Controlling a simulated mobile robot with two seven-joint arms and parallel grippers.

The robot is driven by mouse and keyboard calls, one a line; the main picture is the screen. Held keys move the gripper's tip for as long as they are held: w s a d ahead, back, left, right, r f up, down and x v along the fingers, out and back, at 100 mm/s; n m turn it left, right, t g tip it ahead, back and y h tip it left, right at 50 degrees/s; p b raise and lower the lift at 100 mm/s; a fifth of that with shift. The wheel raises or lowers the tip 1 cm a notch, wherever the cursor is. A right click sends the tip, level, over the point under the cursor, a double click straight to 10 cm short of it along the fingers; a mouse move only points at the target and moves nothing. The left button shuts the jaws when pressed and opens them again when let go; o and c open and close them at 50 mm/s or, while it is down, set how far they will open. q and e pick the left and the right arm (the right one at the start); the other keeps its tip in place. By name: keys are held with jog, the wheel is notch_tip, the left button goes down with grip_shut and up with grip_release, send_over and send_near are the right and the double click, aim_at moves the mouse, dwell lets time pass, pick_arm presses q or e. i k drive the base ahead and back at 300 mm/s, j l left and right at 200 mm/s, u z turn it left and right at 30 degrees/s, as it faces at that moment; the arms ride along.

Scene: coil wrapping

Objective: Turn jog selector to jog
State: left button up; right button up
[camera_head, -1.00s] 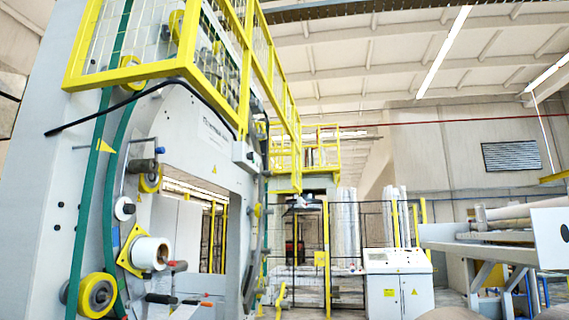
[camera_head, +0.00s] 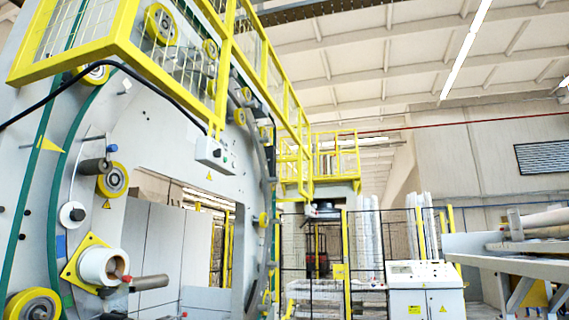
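A small grey control box (camera_head: 214,154) hangs on the front of the large ring-shaped wrapping machine (camera_head: 150,125), just under the yellow guard frame. It has a few small buttons or knobs on its face, one of them green. They are too small to tell which is the jog selector or how it is set. A white control console (camera_head: 425,290) stands on the floor farther back on the right, with a sloped panel whose controls I cannot make out. Neither of my grippers shows in this view.
Yellow guard railing (camera_head: 70,62) juts out overhead at the left. A white film roll (camera_head: 103,266) and a dark-ended roller (camera_head: 148,282) stick out at lower left. A wire fence (camera_head: 345,255) stands behind, and a roller table (camera_head: 510,258) is at the right.

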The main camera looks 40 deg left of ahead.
aim_at(218, 152)
jog(key=i+u, duration=0.1)
jog(key=i, duration=0.35)
jog(key=i+l+u, duration=0.1)
jog(key=i, duration=0.3)
jog(key=i+l+u, duration=0.1)
jog(key=i, duration=0.35)
jog(key=i+u, duration=0.75)
jog(key=i+l+u, duration=0.1)
jog(key=u, duration=0.25)
jog(key=i+u, duration=0.4)
jog(key=i+l+u, duration=0.1)
jog(key=i+u, duration=0.3)
jog(key=i+l+u, duration=0.25)
jog(key=u, duration=0.2)
